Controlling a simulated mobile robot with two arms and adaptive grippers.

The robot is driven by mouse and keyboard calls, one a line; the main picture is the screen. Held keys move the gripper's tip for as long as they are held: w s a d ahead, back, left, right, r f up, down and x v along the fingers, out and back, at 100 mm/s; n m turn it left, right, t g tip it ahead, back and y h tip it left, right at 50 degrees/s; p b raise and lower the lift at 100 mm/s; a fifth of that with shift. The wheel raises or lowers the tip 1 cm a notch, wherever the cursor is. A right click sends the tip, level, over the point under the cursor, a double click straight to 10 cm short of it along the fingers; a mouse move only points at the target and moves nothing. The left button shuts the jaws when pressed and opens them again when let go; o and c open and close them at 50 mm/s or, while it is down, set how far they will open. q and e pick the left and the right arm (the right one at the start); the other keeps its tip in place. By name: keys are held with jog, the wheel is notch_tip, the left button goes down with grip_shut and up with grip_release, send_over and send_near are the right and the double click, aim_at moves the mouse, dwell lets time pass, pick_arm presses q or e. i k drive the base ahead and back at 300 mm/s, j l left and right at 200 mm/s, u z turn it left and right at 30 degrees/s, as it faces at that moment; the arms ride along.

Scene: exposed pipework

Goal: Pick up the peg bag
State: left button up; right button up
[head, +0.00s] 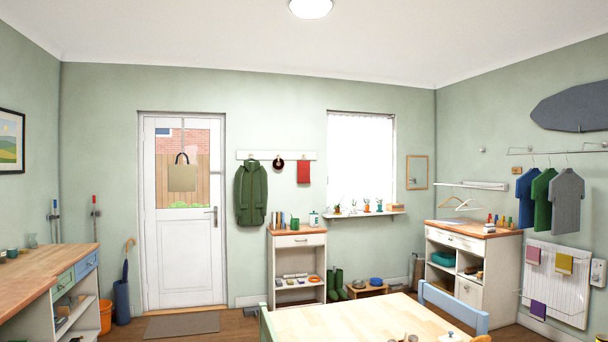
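A beige bag (182,178) with a dark looped handle hangs in front of the glass pane of the white door (184,250) on the far wall. It is the only bag I can make out, and I cannot tell for sure that it is the peg bag. It is far across the room from me. Neither of my grippers is in view.
A wooden table (350,318) with chairs stands close in front. A wooden counter (40,275) runs along the left, with an orange bucket (106,316) and a blue umbrella stand (122,301) beyond it. A doormat (182,325) lies before the door.

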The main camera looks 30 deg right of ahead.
aim_at(303, 166)
jog(key=i+j, duration=0.15)
jog(key=i, duration=0.4)
jog(key=i+j, duration=0.15)
jog(key=i, duration=0.45)
jog(key=i+j, duration=0.2)
jog(key=i, duration=0.35)
jog(key=i+z, duration=0.2)
jog(key=i, duration=0.75)
jog(key=i+j+z, duration=0.15)
jog(key=i, duration=0.85)
jog(key=i+z, duration=0.2)
jog(key=i, duration=0.45)
jog(key=i+z, duration=0.15)
jog(key=i, duration=0.5)
jog(key=i+j+z, duration=0.2)
jog(key=i, duration=0.4)
jog(key=i+l+z, duration=0.2)
jog(key=i+z, duration=0.25)
jog(key=i, duration=0.4)
jog(key=i+j+z, duration=0.1)
jog(key=i+z, duration=0.35)
jog(key=i, duration=0.4)
